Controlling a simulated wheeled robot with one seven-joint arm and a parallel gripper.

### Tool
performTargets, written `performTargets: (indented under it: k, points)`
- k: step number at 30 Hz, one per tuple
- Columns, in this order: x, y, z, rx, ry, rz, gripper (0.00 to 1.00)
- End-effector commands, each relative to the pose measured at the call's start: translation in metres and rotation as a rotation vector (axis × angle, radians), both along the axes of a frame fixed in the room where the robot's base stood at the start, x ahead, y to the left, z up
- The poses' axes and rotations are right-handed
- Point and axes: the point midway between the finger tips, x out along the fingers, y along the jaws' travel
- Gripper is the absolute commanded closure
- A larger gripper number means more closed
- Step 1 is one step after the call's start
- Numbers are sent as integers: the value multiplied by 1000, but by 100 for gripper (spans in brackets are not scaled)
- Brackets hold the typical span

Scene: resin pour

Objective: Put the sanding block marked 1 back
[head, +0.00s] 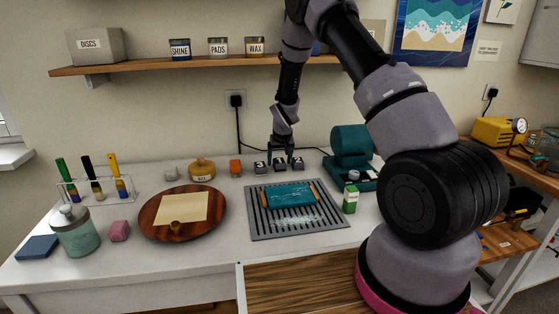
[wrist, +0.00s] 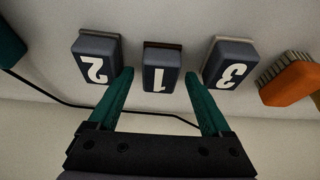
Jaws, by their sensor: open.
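My gripper (head: 281,156) points down at the middle block. Its teal fingers are open, one on each side of block 1 in the wrist view, and hold nothing. I cannot tell their height over it.
An orange brush (wrist: 289,80) lies beyond block 3. A teal machine (head: 350,150) stands right of the row. In front is a grey ribbed tray (head: 262,224) with a teal board. A black cable runs behind the blocks, and a shelf (head: 150,67) hangs above.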

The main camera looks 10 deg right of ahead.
Motion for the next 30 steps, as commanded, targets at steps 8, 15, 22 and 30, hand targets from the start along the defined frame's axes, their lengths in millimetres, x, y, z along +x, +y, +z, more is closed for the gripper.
performTargets:
  k: [8,15,22,30]
  points:
    - [-9,0,28,1,-3,0,17]
    - [-30,0,77,1,-4,1,17]
    - [-43,0,107,0,-2,0,17]
    - [-62,-10,163,34,-21,-39,17]
